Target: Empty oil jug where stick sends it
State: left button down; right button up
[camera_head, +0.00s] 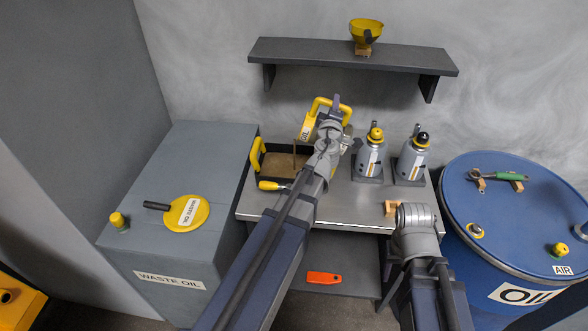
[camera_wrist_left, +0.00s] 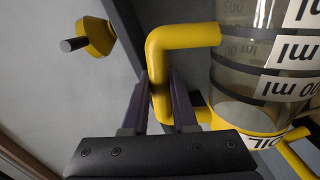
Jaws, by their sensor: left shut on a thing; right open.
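My left gripper (camera_head: 335,110) is shut on the yellow handle of the oil jug (camera_head: 307,126), held above the back of the bench. In the left wrist view, the clear jug (camera_wrist_left: 232,75) shows measure labels and yellow trim. The jug looks tipped over the dark tray (camera_head: 272,149), which has brown contents and a yellow handle. A thin brown line, maybe pouring oil, runs from the jug to the tray.
The waste oil tank (camera_head: 150,235) stands left with a yellow lid (camera_head: 187,212) on top. The blue oil drum (camera_head: 495,230) stands right. Two bottles, yellow-capped (camera_head: 371,155) and black-capped (camera_head: 412,158), stand on the bench (camera_head: 340,208). A yellow funnel (camera_head: 366,31) sits on the shelf (camera_head: 315,52).

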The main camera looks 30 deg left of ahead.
pick_arm(q)
jog(key=shift+s+a, duration=0.1)
jog(key=shift+a, duration=0.2)
dwell(0.6)
jog(key=shift+s+a+n, duration=0.15)
jog(key=shift+a+n, duration=0.3)
jog(key=shift+n, duration=0.15)
dwell(1.4)
